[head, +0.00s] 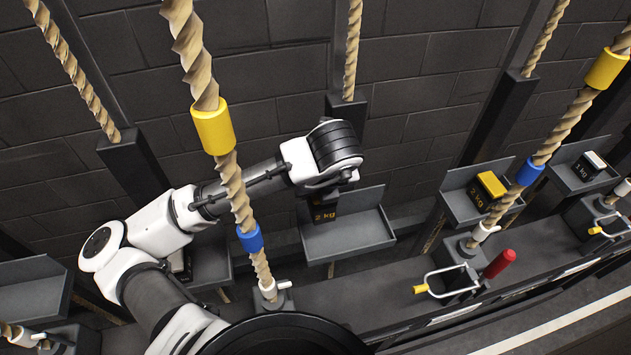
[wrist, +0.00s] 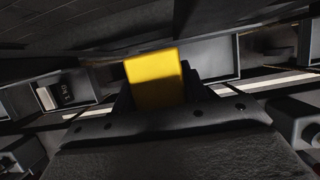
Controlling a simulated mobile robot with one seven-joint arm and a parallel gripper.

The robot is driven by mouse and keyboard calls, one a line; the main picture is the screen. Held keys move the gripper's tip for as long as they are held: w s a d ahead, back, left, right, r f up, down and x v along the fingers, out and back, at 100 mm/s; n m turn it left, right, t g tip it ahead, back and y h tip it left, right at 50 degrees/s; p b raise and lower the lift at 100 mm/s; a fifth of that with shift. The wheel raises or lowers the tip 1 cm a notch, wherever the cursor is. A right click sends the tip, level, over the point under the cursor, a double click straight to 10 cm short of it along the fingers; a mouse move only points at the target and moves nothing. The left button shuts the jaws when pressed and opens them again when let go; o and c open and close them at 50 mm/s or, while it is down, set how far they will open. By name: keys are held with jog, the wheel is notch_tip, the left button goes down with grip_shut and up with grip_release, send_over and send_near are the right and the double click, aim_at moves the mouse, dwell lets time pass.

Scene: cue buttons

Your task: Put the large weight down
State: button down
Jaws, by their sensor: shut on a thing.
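My gripper (head: 325,192) is shut on a dark block marked "2 kg" (head: 324,214), the large weight. Its yellow top (wrist: 155,78) fills the middle of the wrist view, between my dark fingers. In the head view the weight is at the left end of a grey open tray (head: 350,240) against the wall. I cannot tell whether its underside touches the tray floor. The rest of that tray looks empty. My fingertips are mostly hidden behind the wrist in the head view.
Another yellow-topped 2 kg weight (head: 491,186) sits in a tray to the right. A white-topped 1 kg weight (head: 588,166) is in a tray further right. A rope with yellow and blue bands (head: 229,180) hangs before my arm. A red handle (head: 499,263) stands on the ledge.

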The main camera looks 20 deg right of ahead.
aim_at(326, 216)
notch_tip(326, 216, down, 14)
jog(key=shift+r, duration=0.1)
dwell(0.5)
jog(key=shift+f, duration=0.2)
jog(key=c, duration=0.8)
grip_release()
jog(key=shift+f, duration=0.1)
jog(key=shift+o, duration=0.2)
jog(key=v, duration=1.2)
